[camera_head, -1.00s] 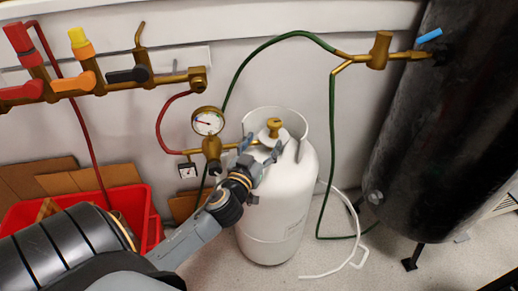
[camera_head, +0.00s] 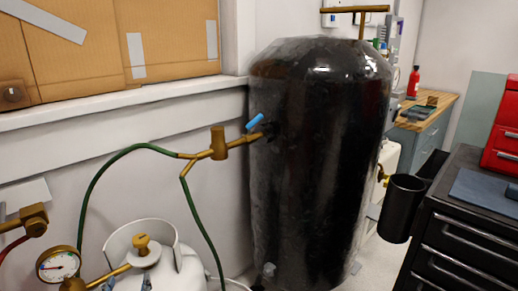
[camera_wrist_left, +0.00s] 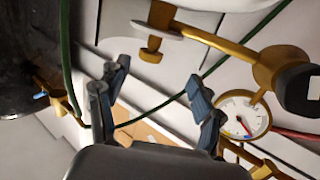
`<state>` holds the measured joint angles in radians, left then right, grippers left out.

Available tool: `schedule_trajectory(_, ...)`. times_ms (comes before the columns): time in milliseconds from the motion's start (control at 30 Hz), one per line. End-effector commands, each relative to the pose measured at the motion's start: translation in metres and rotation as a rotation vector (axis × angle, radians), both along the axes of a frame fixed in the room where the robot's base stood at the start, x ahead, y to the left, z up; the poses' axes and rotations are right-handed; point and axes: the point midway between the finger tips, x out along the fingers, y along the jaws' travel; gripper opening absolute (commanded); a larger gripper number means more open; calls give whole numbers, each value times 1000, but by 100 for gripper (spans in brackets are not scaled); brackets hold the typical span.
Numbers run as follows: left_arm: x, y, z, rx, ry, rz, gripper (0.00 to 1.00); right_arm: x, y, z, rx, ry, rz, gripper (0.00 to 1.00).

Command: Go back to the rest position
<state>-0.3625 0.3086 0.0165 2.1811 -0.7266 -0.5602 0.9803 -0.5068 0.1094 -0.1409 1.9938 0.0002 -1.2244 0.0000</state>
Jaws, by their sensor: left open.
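My left gripper (camera_wrist_left: 158,105) is open, its two dark grey-blue fingers spread apart with nothing held between them. In the wrist view the cylinder's brass valve knob (camera_wrist_left: 151,46) lies beyond the fingers. The pressure gauge (camera_wrist_left: 243,116) is right of the right finger, and also shows in the head view (camera_head: 58,265). My right gripper is not in view.
A tall black tank (camera_head: 318,165) stands right of the cylinder. A green hose (camera_head: 101,172) runs to a brass fitting (camera_head: 218,143) with a blue handle (camera_head: 255,122). A black drawer cabinet (camera_head: 462,235) with a black cylindrical holder (camera_head: 402,207) stands at right. A red toolbox (camera_head: 503,125) sits on it.

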Motion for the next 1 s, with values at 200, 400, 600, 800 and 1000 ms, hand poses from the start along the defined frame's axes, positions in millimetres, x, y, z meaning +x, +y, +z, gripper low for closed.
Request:
schedule_trajectory(200,-65,-25,-77,-55,439,64,67,0,0,0,0,0,0,40)
schedule_trajectory(400,-132,-74,-125,-72,824,-70,67,0,0,0,0,0,0,40)
schedule_trajectory(600,-190,-121,-143,-74,1085,-274,67,0,0,0,0,0,0,40)
schedule_trajectory(800,-213,-143,-171,-67,1209,-396,67,0,0,0,0,0,0,40)
schedule_trajectory(1000,-204,-144,-221,-68,1227,-395,67,0,0,0,0,0,0,40)
